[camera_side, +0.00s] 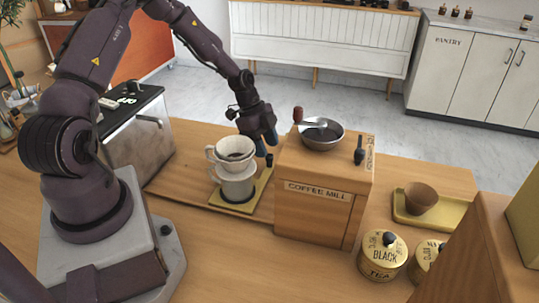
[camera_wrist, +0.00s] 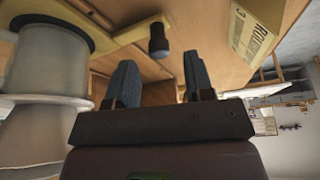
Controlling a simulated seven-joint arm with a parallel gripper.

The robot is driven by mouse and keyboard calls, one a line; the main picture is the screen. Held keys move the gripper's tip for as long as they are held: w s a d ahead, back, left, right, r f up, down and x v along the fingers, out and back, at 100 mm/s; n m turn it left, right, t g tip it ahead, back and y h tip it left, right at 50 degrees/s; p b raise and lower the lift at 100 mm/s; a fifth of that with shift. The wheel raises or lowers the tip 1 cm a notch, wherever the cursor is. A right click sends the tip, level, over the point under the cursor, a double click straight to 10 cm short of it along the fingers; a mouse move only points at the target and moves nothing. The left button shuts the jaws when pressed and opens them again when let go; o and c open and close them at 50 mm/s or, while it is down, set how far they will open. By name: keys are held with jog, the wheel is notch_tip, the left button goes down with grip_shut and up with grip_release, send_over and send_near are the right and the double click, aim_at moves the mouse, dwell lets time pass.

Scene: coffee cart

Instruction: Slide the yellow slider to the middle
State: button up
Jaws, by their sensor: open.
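A flat yellow plate (camera_side: 236,207), which looks like the yellow slider, lies on a wooden board beside the coffee mill. A white dripper (camera_side: 236,152) on a pale server (camera_side: 237,186) stands on it. A dark knob (camera_side: 269,160) is at its far end. In the wrist view, a strip of the yellow plate (camera_wrist: 140,31) shows beside the dark knob (camera_wrist: 158,46). My gripper (camera_side: 265,146) is low behind the dripper, close to the knob. In the wrist view my gripper (camera_wrist: 160,84) is open, with the knob ahead of the gap, apart from both fingers.
The wooden coffee mill (camera_side: 315,210) stands close on the right, with a dark bowl (camera_side: 322,137) on top. A metal machine (camera_side: 139,140) is at left. A yellow tray (camera_side: 455,213) with a brown cup (camera_side: 420,198) and labelled tins (camera_side: 382,255) are farther right. The front counter is clear.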

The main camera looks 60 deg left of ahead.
jog(key=v, duration=0.9)
jog(key=s+d+r+n+t+y, duration=0.3)
jog(key=s+d+r+n, duration=0.9)
jog(key=s+d+r, duration=0.5)
notch_tip(320, 180, up, 3)
jog(key=shift+s+d+r+y, duration=0.25)
jog(key=shift+s+y, duration=0.1)
jog(key=shift+y, duration=0.05)
dwell(1.0)
